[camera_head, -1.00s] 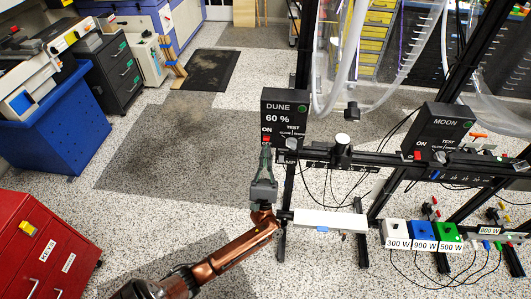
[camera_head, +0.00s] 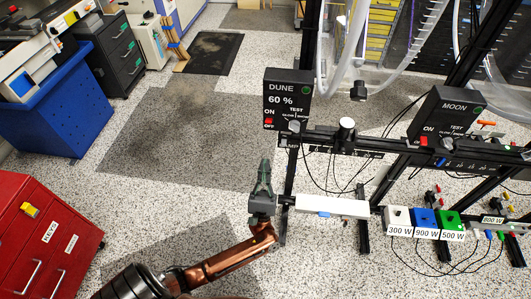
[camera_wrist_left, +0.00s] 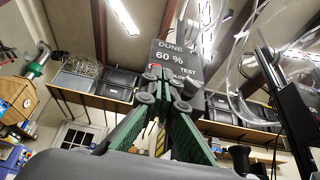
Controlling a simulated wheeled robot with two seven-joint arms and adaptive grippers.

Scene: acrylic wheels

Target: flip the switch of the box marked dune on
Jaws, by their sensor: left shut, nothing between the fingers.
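The black box marked DUNE (camera_head: 300,93) stands on the rail in the middle of the head view, with "60 %" on its face. Its small red switch (camera_head: 269,121) sits at the lower left of the face, between the ON and OFF labels; I cannot tell for sure which way it is tipped. My left gripper (camera_head: 265,163) is shut and empty, with its fingertips below the switch and apart from it in the picture.
The box marked MOON (camera_head: 453,108), with its own red switch, is to the right on the rail. A white bar (camera_head: 332,207) lies below, right of my gripper. White, blue and green wattage boxes stand at the lower right. Open floor is to the left.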

